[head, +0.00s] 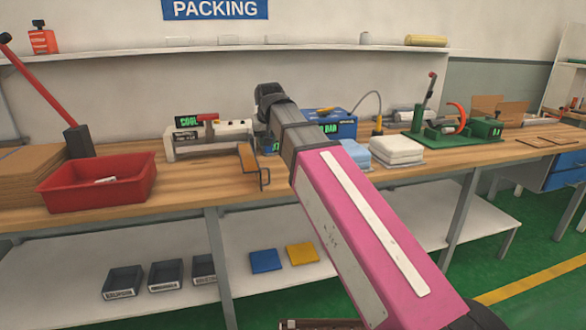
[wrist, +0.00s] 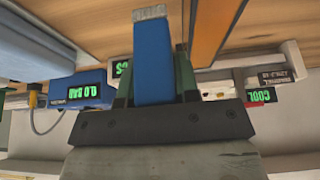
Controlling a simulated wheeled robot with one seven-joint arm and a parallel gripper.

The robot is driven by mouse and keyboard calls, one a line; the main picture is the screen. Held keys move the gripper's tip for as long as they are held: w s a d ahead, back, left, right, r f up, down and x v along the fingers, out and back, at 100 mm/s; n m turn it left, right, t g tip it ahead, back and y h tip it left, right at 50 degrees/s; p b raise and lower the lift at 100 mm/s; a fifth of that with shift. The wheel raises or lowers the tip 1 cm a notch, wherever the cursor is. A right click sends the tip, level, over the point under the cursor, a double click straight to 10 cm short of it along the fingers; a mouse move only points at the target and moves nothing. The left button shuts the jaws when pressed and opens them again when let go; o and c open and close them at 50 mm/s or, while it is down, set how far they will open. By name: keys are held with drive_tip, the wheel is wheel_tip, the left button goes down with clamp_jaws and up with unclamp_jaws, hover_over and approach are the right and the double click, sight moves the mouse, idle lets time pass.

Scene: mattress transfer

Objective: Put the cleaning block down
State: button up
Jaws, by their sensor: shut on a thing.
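The cleaning block (wrist: 153,60) is a blue bar with a pale, rough grey end, seen in the wrist view. My gripper (wrist: 154,88) is shut on it, with dark green fingers on either side. The pale end points away from my gripper, towards the wooden bench top (wrist: 95,22). I cannot tell whether that end touches the wood.
A white sealer reading COOL (head: 212,140), a wire stand (head: 250,165) and a blue gauge box (head: 343,128) are near my arm. A red tray (head: 97,185) stands left; white pads (head: 397,150) and a green press (head: 450,132) stand right. Some bare bench shows between.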

drive_tip(key=w+d+f, duration=0.2)
drive_tip(key=d, duration=0.1)
drive_tip(key=w+d+f, duration=0.1)
drive_tip(key=d+f, duration=0.1)
drive_tip(key=d, duration=0.1)
drive_tip(key=w+d+f, duration=0.2)
drive_tip(key=d, duration=0.1)
drive_tip(key=shift+w+d+f, duration=0.1)
drive_tip(key=shift+w+f, duration=0.15)
drive_tip(key=shift+w, duration=0.1)
drive_tip(key=shift+d+f, duration=0.1)
drive_tip(key=shift+f, duration=1.95)
drive_tip(key=shift+f, duration=0.15)
drive_tip(key=o, duration=1)
drive_tip(key=v, duration=1.2)
